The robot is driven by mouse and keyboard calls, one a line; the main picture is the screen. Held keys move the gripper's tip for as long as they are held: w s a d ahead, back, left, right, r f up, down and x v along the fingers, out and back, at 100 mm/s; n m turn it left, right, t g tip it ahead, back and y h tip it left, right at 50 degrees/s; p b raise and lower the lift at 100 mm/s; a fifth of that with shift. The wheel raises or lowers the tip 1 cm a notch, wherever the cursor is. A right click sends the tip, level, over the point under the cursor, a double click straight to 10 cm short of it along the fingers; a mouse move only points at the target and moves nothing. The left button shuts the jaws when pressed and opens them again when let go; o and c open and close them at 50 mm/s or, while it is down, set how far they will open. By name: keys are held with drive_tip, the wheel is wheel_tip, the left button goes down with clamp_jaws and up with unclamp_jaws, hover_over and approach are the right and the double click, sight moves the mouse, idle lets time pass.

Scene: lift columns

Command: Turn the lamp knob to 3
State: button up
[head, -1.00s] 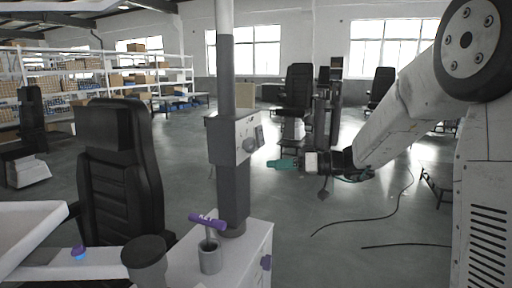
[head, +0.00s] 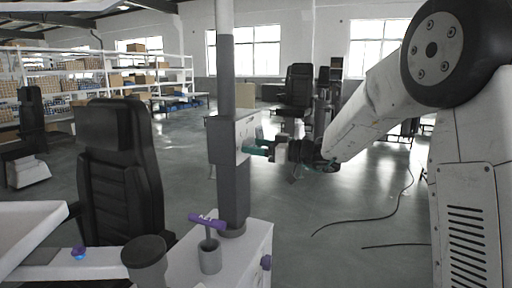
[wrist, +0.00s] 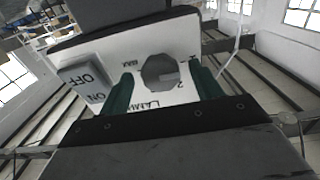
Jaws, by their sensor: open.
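The lamp knob (wrist: 160,72) is a round grey knob on the white face of a control box (head: 224,140) on a grey column. In the wrist view it sits between the two green fingers of my gripper (wrist: 164,86), one on each side. My gripper (head: 258,148) is open and close to the box's right face in the head view. Contact with the knob cannot be told. Lettering that looks like "LAMP" and a digit that looks like 2 show upside down beside the knob; its exact setting is unclear. The knob is hidden in the head view.
A grey rocker switch (wrist: 85,80) marked OFF and ON is left of the knob in the wrist view. A black chair (head: 118,170) is at left. Cables lie on the floor (head: 345,250) at right.

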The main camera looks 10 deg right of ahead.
drive_tip(key=c, duration=1)
drive_tip(key=shift+m, duration=0.4)
drive_tip(key=m, duration=0.3)
drive_tip(key=shift+r+m, duration=0.1)
drive_tip(key=shift+m, duration=0.3)
drive_tip(key=m, duration=1.2)
drive_tip(key=shift+w+m, duration=0.1)
drive_tip(key=shift+m, duration=0.2)
drive_tip(key=m, duration=0.6)
drive_tip(key=shift+m, duration=0.3)
